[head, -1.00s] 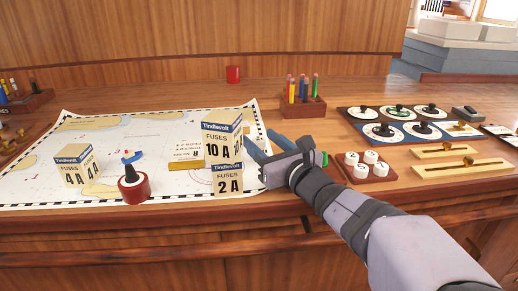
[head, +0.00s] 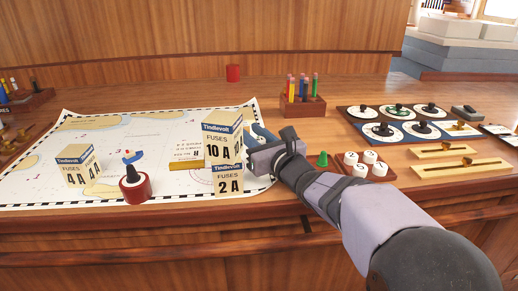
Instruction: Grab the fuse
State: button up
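No loose fuse is clearly visible. A fuse box marked 10 A (head: 220,143) stands on a box marked 2 A (head: 228,179) at the chart's front right. Another fuse box, marked 4 A (head: 74,166), stands at the left of the chart. My gripper (head: 256,139) is just right of the 10 A box, its blue fingers reaching toward the space behind it. The box partly hides the fingers, so I cannot see their gap or anything between them. I cannot tell whether the gripper touches the boxes.
A red-based, black-handled object (head: 134,188) and a brass bar (head: 187,165) are on the chart (head: 120,140). A pencil holder (head: 303,106) stands behind my gripper. Dial panels (head: 393,112) and a tray of white knobs (head: 378,176) are at right.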

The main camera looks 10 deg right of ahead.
jog(key=c, duration=0.4)
jog(key=shift+r, duration=0.2)
notch_tip(320, 180, up, 18)
jog(key=p, duration=0.5)
jog(key=shift+f+p, duration=0.15)
jog(key=shift+p, duration=0.25)
